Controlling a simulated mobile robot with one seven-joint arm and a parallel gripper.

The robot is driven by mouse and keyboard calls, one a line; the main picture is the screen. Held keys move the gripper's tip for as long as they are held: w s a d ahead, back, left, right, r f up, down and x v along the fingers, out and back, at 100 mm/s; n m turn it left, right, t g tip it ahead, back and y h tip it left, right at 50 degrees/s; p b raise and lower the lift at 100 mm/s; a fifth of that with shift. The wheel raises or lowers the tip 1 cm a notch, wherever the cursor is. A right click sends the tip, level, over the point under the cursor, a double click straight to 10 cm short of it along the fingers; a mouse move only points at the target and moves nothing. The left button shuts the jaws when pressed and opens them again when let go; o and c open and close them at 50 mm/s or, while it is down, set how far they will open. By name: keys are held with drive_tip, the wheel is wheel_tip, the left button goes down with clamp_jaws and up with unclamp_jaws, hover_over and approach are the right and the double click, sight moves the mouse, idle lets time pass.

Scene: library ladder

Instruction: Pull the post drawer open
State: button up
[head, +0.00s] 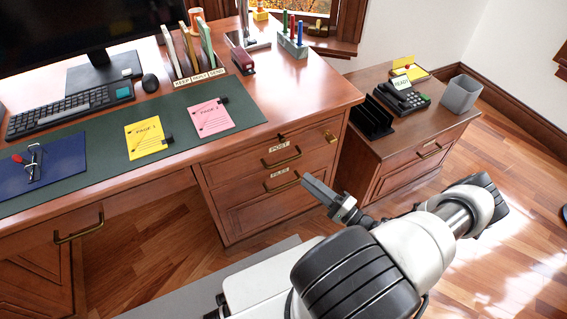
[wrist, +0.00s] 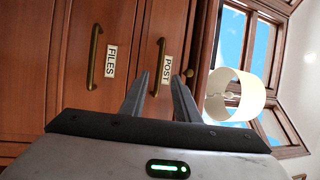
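The post drawer (head: 310,152) is the shut upper drawer in the desk's right pedestal, with a POST label (wrist: 167,70) and a brass bar handle (head: 281,157). Its handle also shows in the wrist view (wrist: 158,66), turned upright there. My gripper (wrist: 160,78) is open and empty. In the wrist view its two fingers stand apart, with the post handle between them in the picture; the handle's lower end is near the fingertips. In the head view my gripper (head: 307,179) is in front of the pedestal, lower right of the post handle. The exact gap is unclear.
Below is the files drawer, with its FILES label (head: 279,173) and similar handle (wrist: 94,57). A side cabinet (head: 405,160) with a phone (head: 403,96) stands to the right. The wooden floor (head: 500,220) at right is open.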

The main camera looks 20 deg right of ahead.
sight(284, 161)
drive_tip(key=b+x, duration=0.1)
drive_tip(key=x, duration=1)
drive_tip(key=shift+w+a, duration=0.15)
drive_tip(key=shift+w, duration=0.1)
clamp_jaws()
